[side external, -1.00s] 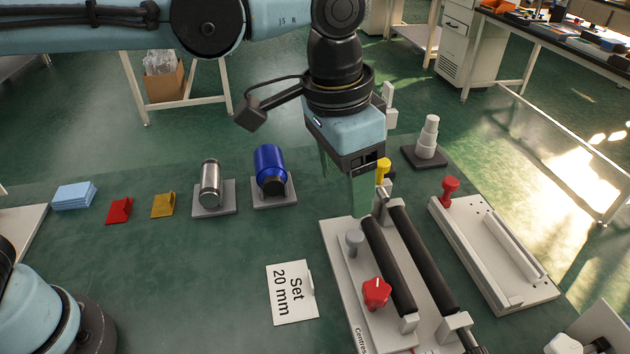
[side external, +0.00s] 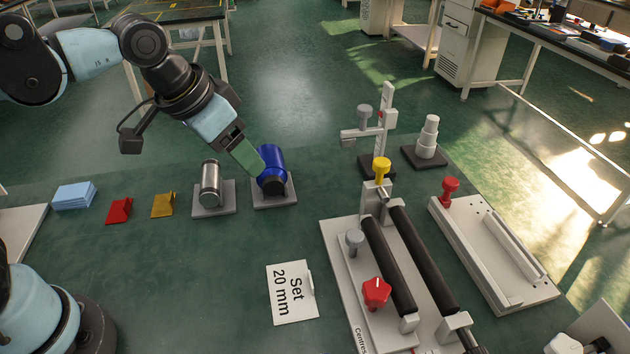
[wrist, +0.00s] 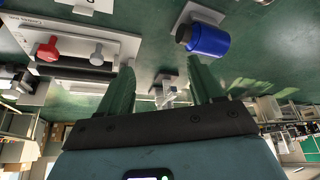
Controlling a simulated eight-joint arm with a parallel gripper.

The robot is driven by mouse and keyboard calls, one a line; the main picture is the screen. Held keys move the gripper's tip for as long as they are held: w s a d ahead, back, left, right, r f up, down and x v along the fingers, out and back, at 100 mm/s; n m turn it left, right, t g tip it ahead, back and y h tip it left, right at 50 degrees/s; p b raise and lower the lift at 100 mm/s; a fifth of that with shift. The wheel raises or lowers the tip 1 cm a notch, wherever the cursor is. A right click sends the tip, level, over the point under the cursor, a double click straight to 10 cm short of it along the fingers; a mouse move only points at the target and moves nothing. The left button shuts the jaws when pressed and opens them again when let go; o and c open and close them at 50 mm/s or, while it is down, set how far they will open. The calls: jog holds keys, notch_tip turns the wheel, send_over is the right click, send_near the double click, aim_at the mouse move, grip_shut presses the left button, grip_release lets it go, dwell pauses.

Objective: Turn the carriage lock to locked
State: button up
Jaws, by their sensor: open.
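My gripper (side external: 254,166) is open, with green fingers. In the side view its tip overlaps the left edge of the blue cylinder. In the wrist view the gap between the fingers (wrist: 161,66) holds nothing near. A white plate (side external: 340,267) bears two black rods, a red lobed knob (side external: 376,292), a grey knob (side external: 354,240) and a yellow knob (side external: 381,168) at its far end. The wrist view shows the red knob (wrist: 48,48) and the grey knob (wrist: 97,56). I cannot tell which part is the carriage lock, or its setting. My gripper is well left of the plate.
A blue cylinder (side external: 268,160) and a steel cylinder (side external: 209,184) stand on grey bases. A "Set 20 mm" sign (side external: 291,293) lies near the plate. Behind are an upright post with a grey knob (side external: 365,112) and a stepped white piece (side external: 428,138). Right is a white tray (side external: 466,245) with a red knob.

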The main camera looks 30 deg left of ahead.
jog(key=shift+n+t, duration=0.5)
jog(key=shift+s+a+f, duration=0.2)
jog(key=shift+a+f, duration=0.05)
jog(key=shift+a, duration=0.35)
jog(key=shift+s+a+f, duration=0.25)
jog(key=shift+a, duration=0.4)
jog(key=shift+s+a+f, duration=0.2)
jog(key=shift+a+f, duration=0.05)
jog(key=shift+a, duration=0.35)
jog(key=m+g+h, duration=0.1)
jog(key=m+g, duration=0.1)
jog(key=m, duration=0.3)
send_near(375, 290)
jog(key=x, duration=0.8)
jog(key=shift+w+f, duration=0.15)
jog(key=shift+f, duration=0.05)
